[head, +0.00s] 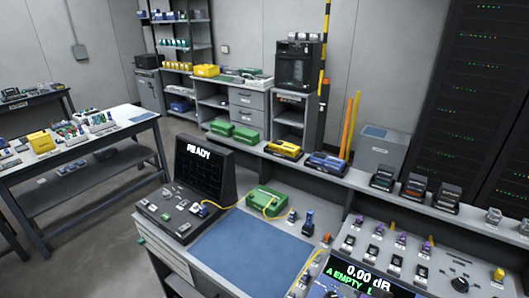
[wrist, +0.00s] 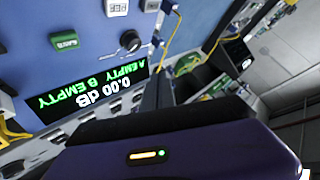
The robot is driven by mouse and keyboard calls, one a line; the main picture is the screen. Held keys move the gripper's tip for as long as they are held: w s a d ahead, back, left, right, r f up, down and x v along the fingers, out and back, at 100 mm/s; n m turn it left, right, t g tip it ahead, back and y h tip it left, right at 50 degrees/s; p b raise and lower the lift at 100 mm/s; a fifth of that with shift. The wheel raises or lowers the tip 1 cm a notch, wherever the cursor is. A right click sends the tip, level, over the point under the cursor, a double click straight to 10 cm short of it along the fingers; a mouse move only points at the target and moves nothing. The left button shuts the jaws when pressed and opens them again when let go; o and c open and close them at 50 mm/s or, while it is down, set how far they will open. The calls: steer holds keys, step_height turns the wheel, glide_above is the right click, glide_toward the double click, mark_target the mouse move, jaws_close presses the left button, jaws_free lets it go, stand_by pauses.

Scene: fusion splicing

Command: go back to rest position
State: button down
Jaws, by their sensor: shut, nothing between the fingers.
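My gripper (wrist: 160,85) shows in the wrist view as dark fingers beyond the purple hand housing, with a small lit bar on it. The fingers are shut with nothing between them. They are in front of the blue and grey instrument panel, whose display (wrist: 95,90) appears upside down. The display also shows in the head view (head: 350,282), reading "0.00 dB" and "A EMPTY". My gripper is not visible in the head view.
A splicer with a READY screen (head: 203,164) stands left of a blue mat (head: 250,250) on the bench. A green box (head: 266,201) with a yellow cable is behind the mat. The mat is mostly clear. A side table (head: 90,150) is at the left, with open floor between.

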steer(key=s+d+r+n+t+h+b, duration=0.1)
steer(key=s+d+r+t+h, duration=0.15)
steer(key=s, duration=0.45)
steer(key=s+d+r+n+t+h+b, duration=0.1)
steer(key=s+r+t+b, duration=0.15)
steer(key=s, duration=0.35)
steer(key=s+a+b, duration=0.2)
steer(key=s+a, duration=0.1)
steer(key=s, duration=0.9)
steer(key=s+a+f+n+b, duration=0.1)
steer(key=s+a+b, duration=0.1)
steer(key=s, duration=1)
steer(key=shift+a+f, duration=0.25)
steer(key=shift+a, duration=0.4)
steer(key=shift+s, duration=0.1)
